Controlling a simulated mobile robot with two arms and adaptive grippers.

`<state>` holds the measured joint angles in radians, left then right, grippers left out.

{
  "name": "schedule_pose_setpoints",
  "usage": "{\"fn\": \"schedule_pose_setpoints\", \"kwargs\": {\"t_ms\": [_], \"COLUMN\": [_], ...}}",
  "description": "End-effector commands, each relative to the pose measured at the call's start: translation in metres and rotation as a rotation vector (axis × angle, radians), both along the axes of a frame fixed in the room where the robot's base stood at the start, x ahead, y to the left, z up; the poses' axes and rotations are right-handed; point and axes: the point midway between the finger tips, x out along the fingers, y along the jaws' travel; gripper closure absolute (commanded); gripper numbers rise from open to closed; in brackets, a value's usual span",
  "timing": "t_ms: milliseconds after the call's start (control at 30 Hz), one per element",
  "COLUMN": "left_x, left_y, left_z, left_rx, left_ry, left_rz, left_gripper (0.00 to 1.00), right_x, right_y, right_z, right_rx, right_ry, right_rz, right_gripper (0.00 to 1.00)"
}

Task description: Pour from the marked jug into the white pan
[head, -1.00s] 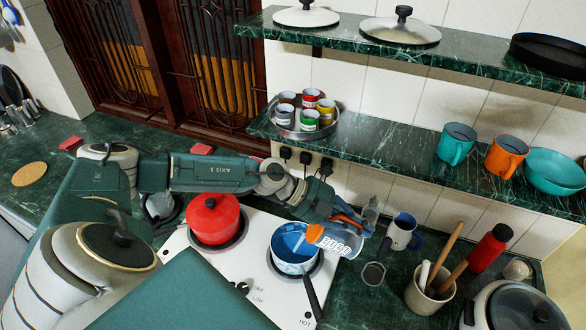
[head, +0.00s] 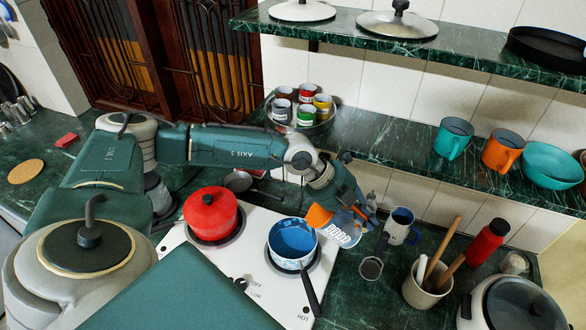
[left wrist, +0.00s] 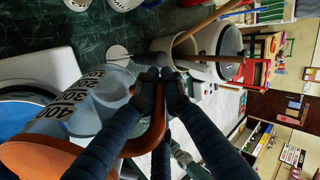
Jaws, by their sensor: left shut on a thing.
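The marked jug (head: 342,238) is clear with black number marks and orange parts. It is held above the stove beside the pan's right rim, and it looks tilted. My left gripper (head: 350,207) is shut on its orange handle. In the left wrist view the fingers (left wrist: 160,82) close around the handle, with the jug's marked side (left wrist: 85,97) to the left. My right gripper is not in view.
A red lidded pot (head: 211,214) stands left of the pan on the white stove (head: 250,262). A blue-lined mug (head: 400,228), a utensil crock (head: 425,290) and a red bottle (head: 487,243) stand to the right. A green shelf (head: 390,150) runs behind.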

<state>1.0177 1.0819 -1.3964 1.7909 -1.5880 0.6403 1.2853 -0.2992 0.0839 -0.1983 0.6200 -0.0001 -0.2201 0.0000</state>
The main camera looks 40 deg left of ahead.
Motion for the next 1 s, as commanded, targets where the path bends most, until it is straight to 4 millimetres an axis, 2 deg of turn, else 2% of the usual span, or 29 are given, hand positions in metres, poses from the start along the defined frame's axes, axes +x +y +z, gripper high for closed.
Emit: {"fn": "schedule_pose_setpoints", "kwargs": {"t_ms": [33,300,500,700,1000], "left_x": [0.003,0.006,0.015,0.022,0.024], "left_y": [-0.001,-0.002,-0.015,-0.023,-0.029], "left_z": [0.012,0.049,0.041,0.042,0.036], "left_rx": [0.010,0.073,0.197,0.326,0.516], "left_ry": [-0.001,0.032,0.105,0.184,0.313], "left_rz": [0.000,0.010,0.011,0.015,0.005], "left_gripper": [1.00,1.00,1.00,1.00,1.00], "right_x": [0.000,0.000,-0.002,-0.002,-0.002], "right_y": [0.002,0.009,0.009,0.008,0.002], "right_z": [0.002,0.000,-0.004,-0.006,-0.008], "right_rx": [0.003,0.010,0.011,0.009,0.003], "right_ry": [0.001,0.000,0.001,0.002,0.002], "right_rz": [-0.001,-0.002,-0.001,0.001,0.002], "right_gripper": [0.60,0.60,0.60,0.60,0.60]}}
